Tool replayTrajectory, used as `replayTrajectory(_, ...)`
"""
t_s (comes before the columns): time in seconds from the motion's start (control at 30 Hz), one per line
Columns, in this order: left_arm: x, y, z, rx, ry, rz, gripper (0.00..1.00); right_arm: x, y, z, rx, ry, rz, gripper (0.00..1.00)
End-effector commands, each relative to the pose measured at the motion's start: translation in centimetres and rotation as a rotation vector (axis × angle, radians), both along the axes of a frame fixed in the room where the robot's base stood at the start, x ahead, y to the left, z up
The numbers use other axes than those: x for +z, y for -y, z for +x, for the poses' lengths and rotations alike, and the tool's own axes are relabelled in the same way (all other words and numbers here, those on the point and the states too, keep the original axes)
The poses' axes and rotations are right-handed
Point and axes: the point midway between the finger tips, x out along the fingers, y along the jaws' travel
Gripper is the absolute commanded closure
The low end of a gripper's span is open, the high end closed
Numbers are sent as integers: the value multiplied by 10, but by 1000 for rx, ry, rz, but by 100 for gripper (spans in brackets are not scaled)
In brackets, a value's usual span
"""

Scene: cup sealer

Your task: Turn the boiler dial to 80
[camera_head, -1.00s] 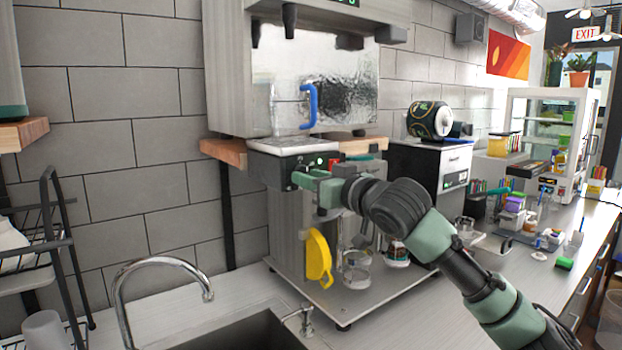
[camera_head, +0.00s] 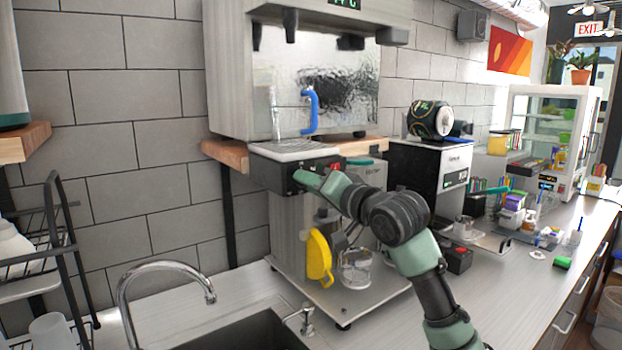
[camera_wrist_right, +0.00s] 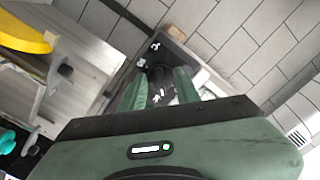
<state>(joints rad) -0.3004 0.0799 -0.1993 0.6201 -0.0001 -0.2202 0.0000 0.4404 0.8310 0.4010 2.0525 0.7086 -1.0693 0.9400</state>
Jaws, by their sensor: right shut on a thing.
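The black control panel (camera_head: 285,172) sits on the front of the metal machine (camera_head: 290,225), under the shelf. My right gripper (camera_head: 312,180) is at the panel's front. In the right wrist view its two green fingers (camera_wrist_right: 158,88) close around a dark dial (camera_wrist_right: 160,76), with small white marks beside it. In the head view the dial is hidden behind the fingers, and I cannot read its setting. A green display (camera_head: 345,3) at the top edge is cut off, with its number not fully readable. My left gripper is not in view.
A large steel unit (camera_head: 230,80) with a blue handle (camera_head: 310,111) stands on the wooden shelf above. A yellow piece (camera_head: 318,258) and a clear glass jug (camera_head: 355,268) are below my right arm. The sink faucet (camera_head: 165,266) is at lower left. A black grinder (camera_head: 415,167) stands to the right.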

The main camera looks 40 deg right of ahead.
Motion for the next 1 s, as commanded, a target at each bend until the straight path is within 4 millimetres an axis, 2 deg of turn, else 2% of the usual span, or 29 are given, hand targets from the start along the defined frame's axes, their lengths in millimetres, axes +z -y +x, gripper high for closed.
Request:
replayTrajectory(0.1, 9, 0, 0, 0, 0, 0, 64, 3, -1, 0, 2, 11, 92, 100)
replayTrajectory(0.4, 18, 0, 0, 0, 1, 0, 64, 2, -1, 0, 0, 27, 242, 100)
replayTrajectory(1.0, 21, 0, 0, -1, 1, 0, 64, 1, 0, 0, -1, 33, 293, 100)
